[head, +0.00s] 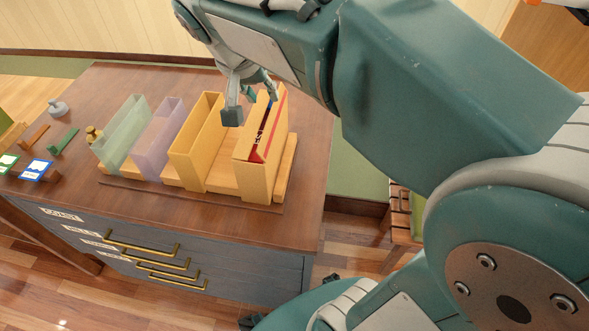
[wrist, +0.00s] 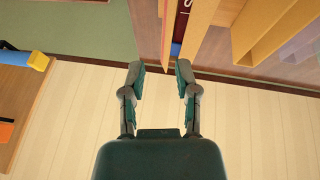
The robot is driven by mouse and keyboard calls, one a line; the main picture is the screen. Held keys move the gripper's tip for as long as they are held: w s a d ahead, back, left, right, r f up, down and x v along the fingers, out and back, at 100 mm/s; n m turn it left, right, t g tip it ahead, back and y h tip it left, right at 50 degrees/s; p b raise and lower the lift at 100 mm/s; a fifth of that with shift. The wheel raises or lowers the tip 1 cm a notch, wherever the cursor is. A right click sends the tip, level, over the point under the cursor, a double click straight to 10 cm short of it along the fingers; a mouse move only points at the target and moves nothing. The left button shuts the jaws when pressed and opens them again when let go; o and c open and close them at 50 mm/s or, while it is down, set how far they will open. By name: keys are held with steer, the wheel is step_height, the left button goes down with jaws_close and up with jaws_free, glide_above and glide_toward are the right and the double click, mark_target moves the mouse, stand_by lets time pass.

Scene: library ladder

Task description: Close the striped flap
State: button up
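The rightmost upright tan box (head: 256,178) stands on the wooden cabinet top with a dark red item (head: 257,152) inside. A thin tan panel with a red stripe, which looks like the striped flap (head: 276,118), stands along its right side, apart from the box's other wall at the top. My gripper (head: 251,104) is above the far end of this box, fingers spread and empty. In the wrist view my gripper (wrist: 159,68) is open, and the flap's edge (wrist: 166,35) shows just beyond and between the fingertips. A small blue patch (wrist: 176,49) is beside it. Contact cannot be told.
A yellow box (head: 193,150), a purple box (head: 160,140) and a green box (head: 120,135) stand to the left. Small items and cards (head: 35,170) lie at the far left. Drawers with brass handles (head: 140,245) face the front. A wooden bench (head: 402,225) is at right.

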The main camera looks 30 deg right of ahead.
steer(key=s+f+n+t+y, duration=0.1)
steer(key=s+f+n+y, duration=0.1)
steer(key=s, duration=0.5)
steer(key=s+f+n+t+y, duration=0.1)
steer(key=s+f+n+t, duration=0.1)
steer(key=s+f+n, duration=0.2)
steer(key=shift+s+a+y, duration=0.15)
steer(key=shift+s+y, duration=0.25)
steer(key=shift+s, duration=1.25)
steer(key=m+g+h, duration=0.5)
steer(key=m+g, duration=0.2)
steer(key=g, duration=0.2)
glide_toward(269, 117)
steer(key=x, duration=1)
steer(key=shift+f, duration=0.3)
steer(key=shift+c, duration=0.3)
jaws_close()
